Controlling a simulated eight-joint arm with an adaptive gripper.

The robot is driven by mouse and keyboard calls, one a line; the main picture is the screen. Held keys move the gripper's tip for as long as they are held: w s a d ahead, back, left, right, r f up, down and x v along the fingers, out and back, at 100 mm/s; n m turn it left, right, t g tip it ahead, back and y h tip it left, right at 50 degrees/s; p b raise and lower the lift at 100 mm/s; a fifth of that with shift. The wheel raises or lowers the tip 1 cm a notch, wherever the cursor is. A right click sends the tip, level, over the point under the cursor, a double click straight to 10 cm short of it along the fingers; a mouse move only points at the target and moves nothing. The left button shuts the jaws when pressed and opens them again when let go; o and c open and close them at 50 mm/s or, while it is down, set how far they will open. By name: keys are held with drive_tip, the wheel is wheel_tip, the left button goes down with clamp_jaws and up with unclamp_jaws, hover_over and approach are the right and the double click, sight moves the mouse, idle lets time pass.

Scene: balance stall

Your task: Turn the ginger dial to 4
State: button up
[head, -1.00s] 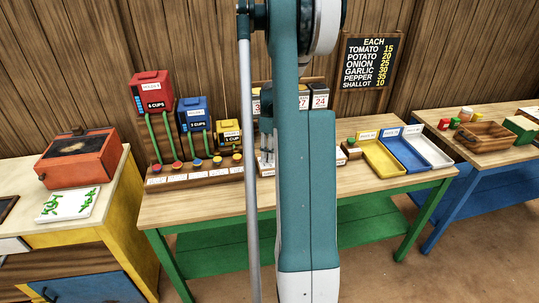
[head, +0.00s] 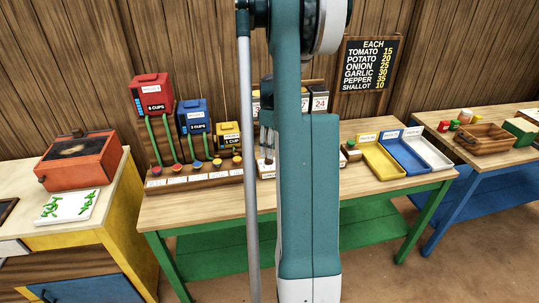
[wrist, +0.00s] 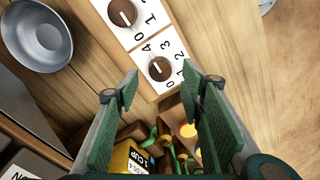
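Two dials with brown round knobs on white plates show in the wrist view. The nearer dial (wrist: 160,69) lies between and beyond my fingertips, with numbers 0 to 4 around it and a white mark on the knob. The mark's exact reading is hard to tell. The other dial (wrist: 122,12) sits above it to the left, cut by the frame's top. No ginger label is legible, so I cannot tell which dial is ginger. My gripper (wrist: 160,82) is open, with green-padded fingers apart and nothing between them. In the head view my gripper (head: 267,140) is partly hidden behind my arm.
A metal pan (wrist: 38,36) is at the upper left of the wrist view. A yellow cup box (wrist: 130,158) and coloured round tops (wrist: 188,130) lie low between the fingers. In the head view, yellow, blue and white trays (head: 425,152) stand right on the table (head: 205,203).

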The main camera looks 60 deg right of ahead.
wheel_tip(320, 180, up, 8)
drive_tip(key=shift+d+f, duration=0.15)
drive_tip(key=shift+d, duration=0.15)
idle(0.4)
drive_tip(key=shift+w, duration=0.1)
drive_tip(key=w+a+r+t+h, duration=0.15)
drive_tip(key=a+r, duration=0.25)
drive_tip(key=a, duration=0.7)
drive_tip(key=w+a+r+m, duration=0.15)
drive_tip(key=a+r, duration=0.25)
drive_tip(key=a, duration=0.7)
drive_tip(key=w+a+r+n+t+h, duration=0.1)
drive_tip(key=w+a+r, duration=0.15)
drive_tip(key=a, duration=0.95)
drive_tip(key=s+a+t, duration=0.1)
drive_tip(key=s+a, duration=0.3)
drive_tip(key=a, duration=0.6)
drive_tip(key=s+a+f+m+t+y, duration=0.1)
drive_tip(key=s+a, duration=0.4)
drive_tip(key=a, duration=0.5)
drive_tip(key=s+a+f+m+t, duration=0.1)
drive_tip(key=s+a+t, duration=0.2)
drive_tip(key=a, duration=0.7)
drive_tip(key=shift+s, duration=1.1)
